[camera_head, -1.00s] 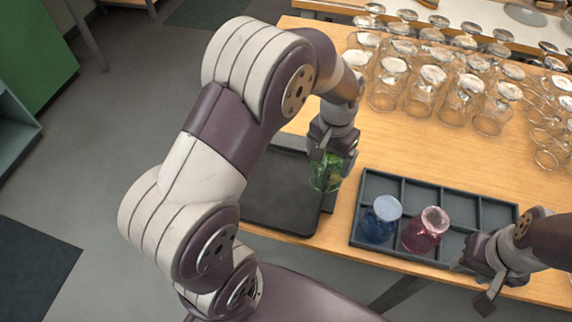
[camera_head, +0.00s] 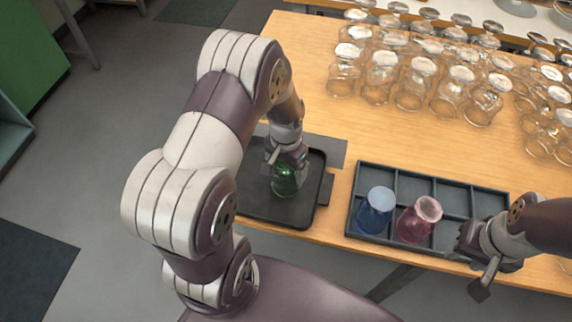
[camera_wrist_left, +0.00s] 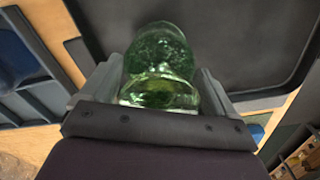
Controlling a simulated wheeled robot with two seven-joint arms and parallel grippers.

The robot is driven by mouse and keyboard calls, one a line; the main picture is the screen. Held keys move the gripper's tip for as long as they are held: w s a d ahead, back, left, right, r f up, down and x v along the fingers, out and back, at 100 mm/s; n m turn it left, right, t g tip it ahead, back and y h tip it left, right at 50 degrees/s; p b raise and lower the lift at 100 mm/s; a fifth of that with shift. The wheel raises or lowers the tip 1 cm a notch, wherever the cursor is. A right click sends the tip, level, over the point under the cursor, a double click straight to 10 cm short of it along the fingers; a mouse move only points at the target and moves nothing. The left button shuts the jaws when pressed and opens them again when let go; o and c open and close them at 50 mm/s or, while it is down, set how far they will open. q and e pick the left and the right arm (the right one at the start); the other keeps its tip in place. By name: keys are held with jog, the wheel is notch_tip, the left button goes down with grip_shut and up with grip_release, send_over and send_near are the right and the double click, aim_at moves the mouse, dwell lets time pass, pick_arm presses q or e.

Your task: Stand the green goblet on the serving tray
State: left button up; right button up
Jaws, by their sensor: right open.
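The green goblet (camera_head: 284,180) is in my left gripper (camera_head: 286,165), over the dark serving tray (camera_head: 305,210) in the head view. In the left wrist view the goblet (camera_wrist_left: 160,65) sits between the two fingers, with the black tray surface (camera_wrist_left: 230,40) beyond it. I cannot tell whether the goblet's lower end touches the tray. My right gripper (camera_head: 478,268) is open and empty by the front right of the compartment box.
A grey compartment box (camera_head: 440,190) holds a blue goblet (camera_head: 376,210) and a pink goblet (camera_head: 418,220) in its front row. Several clear upside-down glasses (camera_head: 415,85) fill the back right of the wooden table.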

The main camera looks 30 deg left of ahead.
pick_arm(q)
jog(key=shift+o, duration=0.5)
jog(key=shift+w+r, duration=0.1)
jog(key=shift+r, duration=0.3)
notch_tip(320, 180, up, 11)
jog(key=shift+f, duration=0.1)
jog(key=s+d+r+n+t, duration=0.1)
jog(key=s+d, duration=0.4)
jog(key=s, duration=0.4)
jog(key=shift+d+r+n, duration=0.2)
jog(key=shift+d+n, duration=0.1)
